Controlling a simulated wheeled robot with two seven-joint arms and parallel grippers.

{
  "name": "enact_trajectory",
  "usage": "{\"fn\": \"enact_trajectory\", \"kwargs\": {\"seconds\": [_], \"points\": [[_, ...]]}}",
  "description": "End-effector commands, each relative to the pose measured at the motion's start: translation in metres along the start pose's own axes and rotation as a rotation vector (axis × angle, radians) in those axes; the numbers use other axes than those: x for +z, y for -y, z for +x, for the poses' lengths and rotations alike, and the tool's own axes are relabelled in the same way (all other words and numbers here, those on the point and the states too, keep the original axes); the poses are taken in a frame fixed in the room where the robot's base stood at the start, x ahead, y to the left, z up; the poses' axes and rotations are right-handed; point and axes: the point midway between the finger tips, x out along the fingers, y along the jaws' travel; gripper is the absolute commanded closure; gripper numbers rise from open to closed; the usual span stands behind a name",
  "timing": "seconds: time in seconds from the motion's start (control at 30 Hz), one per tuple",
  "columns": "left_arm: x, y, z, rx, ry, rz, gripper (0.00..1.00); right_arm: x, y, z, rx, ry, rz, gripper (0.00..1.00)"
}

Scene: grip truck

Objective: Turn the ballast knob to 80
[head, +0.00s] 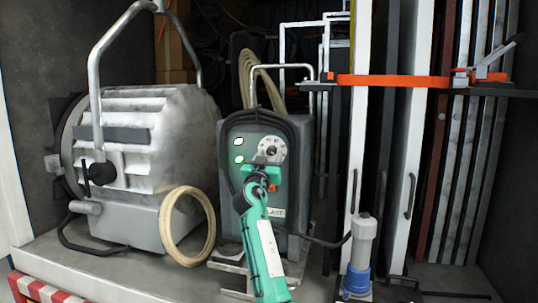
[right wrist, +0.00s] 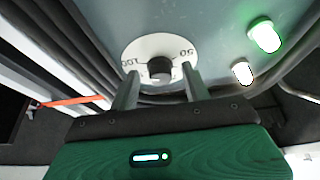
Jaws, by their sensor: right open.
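The ballast (head: 234,152) is a grey-green box with a handle on top, standing upright in the truck. Its white round dial (head: 272,149) is on the upper front; in the right wrist view the dial (right wrist: 160,48) shows the marks 50 and 100. The black knob (right wrist: 160,69) sits at the dial's middle; its pointer setting cannot be read. My right gripper (head: 268,160) is in front of the dial and hides its lower part. In the wrist view the right gripper (right wrist: 160,78) is open, one finger on each side of the knob, with gaps showing. My left gripper is not in view.
Two lit lamps (head: 238,148) are left of the dial. A large film light (head: 140,150) and a cable coil (head: 187,226) stand to the left. Panels with an orange bar (head: 395,81) and a blue-white connector (head: 361,258) are right.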

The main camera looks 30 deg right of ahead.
Motion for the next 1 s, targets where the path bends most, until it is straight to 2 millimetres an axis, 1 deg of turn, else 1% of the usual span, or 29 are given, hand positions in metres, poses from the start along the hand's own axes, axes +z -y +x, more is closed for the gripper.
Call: {"fn": "enact_trajectory", "kwargs": {"seconds": [0.23, 0.37, 0.4, 0.47, 0.77, 1.0], "points": [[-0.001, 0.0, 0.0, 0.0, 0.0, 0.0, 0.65, 0.0, 0.0, 0.001, 0.0, 0.0, 0.0, 0.52], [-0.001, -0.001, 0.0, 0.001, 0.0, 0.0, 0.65, 0.0, 0.0, 0.0, 0.0, 0.0, 0.0, 0.78], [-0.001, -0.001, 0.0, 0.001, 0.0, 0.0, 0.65, 0.0, 0.0, 0.0, 0.0, 0.0, 0.0, 0.85], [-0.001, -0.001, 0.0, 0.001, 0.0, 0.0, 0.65, 0.0, 0.0, 0.0, 0.0, 0.0, 0.0, 0.97], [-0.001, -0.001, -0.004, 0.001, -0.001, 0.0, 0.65, -0.001, -0.001, 0.001, -0.012, 0.0, -0.028, 0.97], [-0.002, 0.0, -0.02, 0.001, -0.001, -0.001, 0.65, -0.003, -0.002, 0.002, -0.06, 0.001, -0.143, 0.97]]}}
